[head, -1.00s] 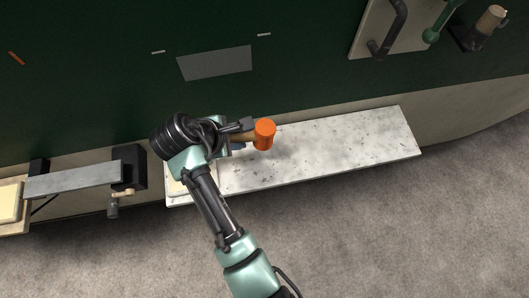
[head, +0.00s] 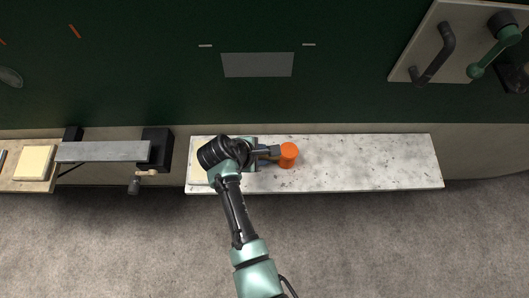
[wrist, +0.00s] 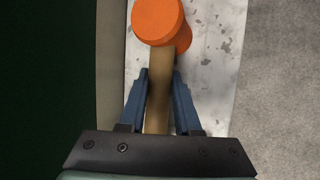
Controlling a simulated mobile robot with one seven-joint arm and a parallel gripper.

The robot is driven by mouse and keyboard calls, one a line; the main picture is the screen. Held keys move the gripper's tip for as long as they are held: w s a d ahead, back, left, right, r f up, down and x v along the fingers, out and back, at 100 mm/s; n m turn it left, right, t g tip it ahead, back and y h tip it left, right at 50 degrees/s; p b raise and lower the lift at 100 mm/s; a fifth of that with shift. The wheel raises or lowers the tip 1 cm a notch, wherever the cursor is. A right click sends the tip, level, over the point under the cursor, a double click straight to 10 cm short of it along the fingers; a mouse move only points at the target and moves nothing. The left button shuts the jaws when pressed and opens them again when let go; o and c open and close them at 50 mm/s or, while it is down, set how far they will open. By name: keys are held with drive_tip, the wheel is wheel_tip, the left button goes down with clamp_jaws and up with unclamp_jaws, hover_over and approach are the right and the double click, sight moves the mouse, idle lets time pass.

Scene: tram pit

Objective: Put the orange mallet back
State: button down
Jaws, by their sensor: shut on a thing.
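The orange mallet (head: 289,155) has an orange cylindrical head and a wooden handle. My gripper (head: 266,153) is shut on the handle, close below the head, over the speckled white shelf (head: 370,160). In the wrist view the mallet head (wrist: 158,20) is at the top, and the handle runs down between the two blue fingers of my gripper (wrist: 160,85). I cannot tell whether the mallet touches the shelf. A grey rectangle (head: 257,64) is on the dark green wall above the shelf.
A pale board (head: 440,50) with a dark handle and a green lever is on the wall at upper right. A grey bar (head: 103,152) with black end blocks and a cream block (head: 34,162) are at left. The shelf's right part is clear.

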drive_tip(key=c, duration=0.7)
unclamp_jaws()
drive_tip(key=shift+s+d+f, duration=0.1)
drive_tip(key=shift+d+f, duration=0.1)
drive_tip(key=shift+f, duration=0.15)
drive_tip(key=shift+o, duration=0.5)
drive_tip(key=shift+r, duration=0.1)
drive_tip(key=shift+f+b, duration=0.4)
drive_tip(key=shift+b, duration=0.3)
drive_tip(key=v, duration=1.3)
drive_tip(key=shift+d+r, duration=0.2)
drive_tip(key=shift+r, duration=0.1)
drive_tip(key=shift+s, duration=0.1)
